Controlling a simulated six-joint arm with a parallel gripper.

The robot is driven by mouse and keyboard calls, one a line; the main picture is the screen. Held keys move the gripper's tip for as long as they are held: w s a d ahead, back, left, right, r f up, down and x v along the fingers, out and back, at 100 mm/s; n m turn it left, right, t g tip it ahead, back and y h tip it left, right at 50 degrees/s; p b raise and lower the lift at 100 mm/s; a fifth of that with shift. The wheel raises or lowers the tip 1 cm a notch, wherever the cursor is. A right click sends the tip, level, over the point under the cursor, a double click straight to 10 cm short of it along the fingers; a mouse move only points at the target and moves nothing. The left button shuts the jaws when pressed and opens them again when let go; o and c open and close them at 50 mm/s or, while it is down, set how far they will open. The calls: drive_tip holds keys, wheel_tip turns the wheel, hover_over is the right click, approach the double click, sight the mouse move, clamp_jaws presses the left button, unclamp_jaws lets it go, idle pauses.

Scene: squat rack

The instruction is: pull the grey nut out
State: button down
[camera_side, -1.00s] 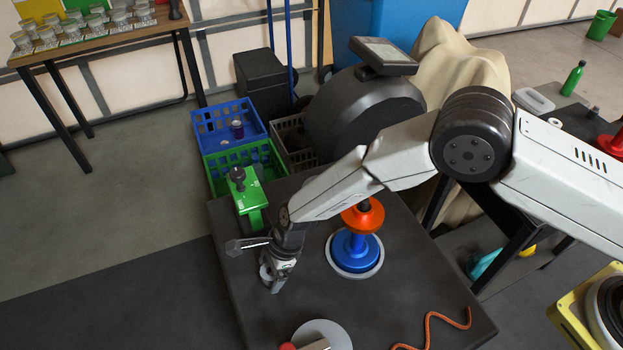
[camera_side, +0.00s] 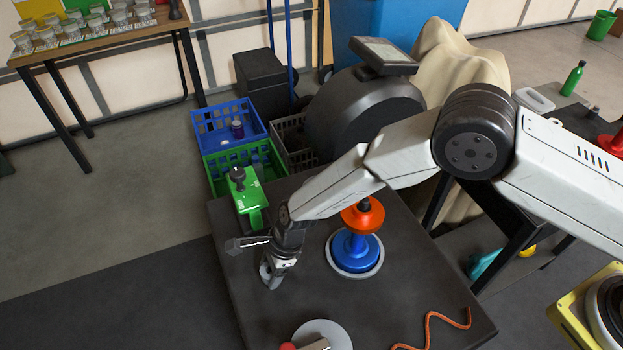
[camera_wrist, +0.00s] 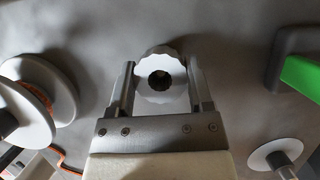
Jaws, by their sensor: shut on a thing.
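The grey nut (camera_wrist: 148,68) is a pale, scalloped ring with a dark hole in its middle, seen in the wrist view. My gripper (camera_wrist: 160,82) has one finger on each side of it and is shut on it. In the side view my gripper (camera_side: 270,280) points down low over the left part of the dark table. The nut is mostly hidden by the fingers there. I cannot tell whether it is clear of the surface beneath or what sits in its hole.
A blue and orange stack (camera_side: 352,254) stands on the table to the right of my gripper. A green stand (camera_side: 247,203) is behind it. A pale disc (camera_side: 336,331) lies at the front, and an orange cord (camera_side: 428,330) at the front right. Crates (camera_side: 228,122) stand beyond the table.

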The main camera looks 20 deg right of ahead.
sight(264, 273)
drive_tip(key=shift+r, duration=0.6)
idle(0.6)
drive_tip(key=shift+r, duration=1.3)
